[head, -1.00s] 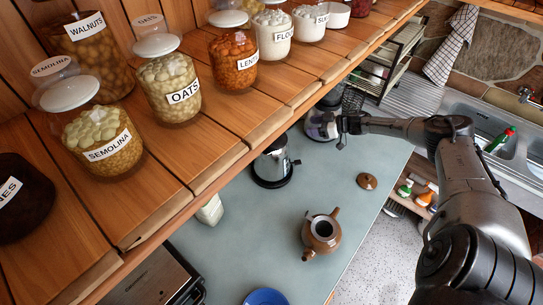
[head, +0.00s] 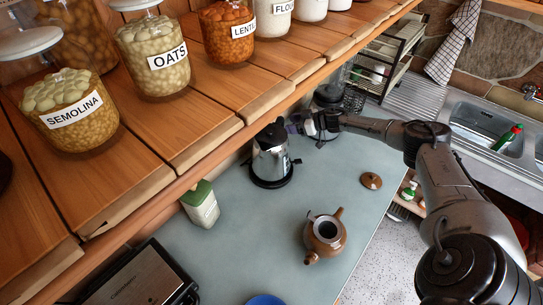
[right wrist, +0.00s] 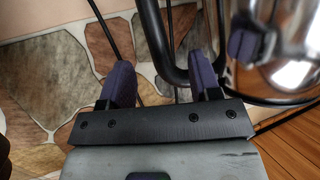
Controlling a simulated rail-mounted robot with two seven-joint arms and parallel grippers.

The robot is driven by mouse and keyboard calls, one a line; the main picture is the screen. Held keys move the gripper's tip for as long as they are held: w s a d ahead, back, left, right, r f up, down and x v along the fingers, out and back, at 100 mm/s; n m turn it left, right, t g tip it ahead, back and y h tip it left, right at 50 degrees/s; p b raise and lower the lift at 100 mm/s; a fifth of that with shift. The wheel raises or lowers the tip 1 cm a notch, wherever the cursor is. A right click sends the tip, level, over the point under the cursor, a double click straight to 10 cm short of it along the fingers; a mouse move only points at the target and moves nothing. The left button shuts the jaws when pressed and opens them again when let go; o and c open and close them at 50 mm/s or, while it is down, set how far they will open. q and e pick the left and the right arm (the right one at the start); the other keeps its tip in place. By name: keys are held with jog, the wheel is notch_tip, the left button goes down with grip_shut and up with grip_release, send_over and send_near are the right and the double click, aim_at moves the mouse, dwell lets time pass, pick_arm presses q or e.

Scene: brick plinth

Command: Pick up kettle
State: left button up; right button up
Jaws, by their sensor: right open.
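The kettle (head: 271,160) is shiny silver with a black lid and a black base, and stands upright on the grey-blue counter under the wooden shelf. My right gripper (head: 303,125) is at the kettle's right side, by its handle. In the right wrist view the open gripper (right wrist: 162,80) has its two purple-padded fingers apart, and the black kettle handle (right wrist: 152,40) passes between them. Part of the kettle's metal body (right wrist: 295,72) shows at the right there. Whether a finger touches the handle I cannot tell. My left gripper is out of view.
A brown teapot (head: 325,232) stands on the counter (head: 255,225), with its lid (head: 371,180) lying apart. A green-topped container (head: 201,206) and a toaster-like appliance (head: 142,282) are at left. The shelf (head: 195,125) with jars overhangs behind the kettle.

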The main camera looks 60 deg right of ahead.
pick_arm(q)
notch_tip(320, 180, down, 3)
jog(key=b, duration=0.3)
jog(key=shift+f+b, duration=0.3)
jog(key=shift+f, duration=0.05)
pick_arm(e)
jog(key=shift+x, duration=2.6)
jog(key=shift+f, duration=0.1)
jog(key=shift+c, duration=0.4)
grip_shut()
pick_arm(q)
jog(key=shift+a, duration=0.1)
pick_arm(e)
jog(key=shift+s, duration=0.1)
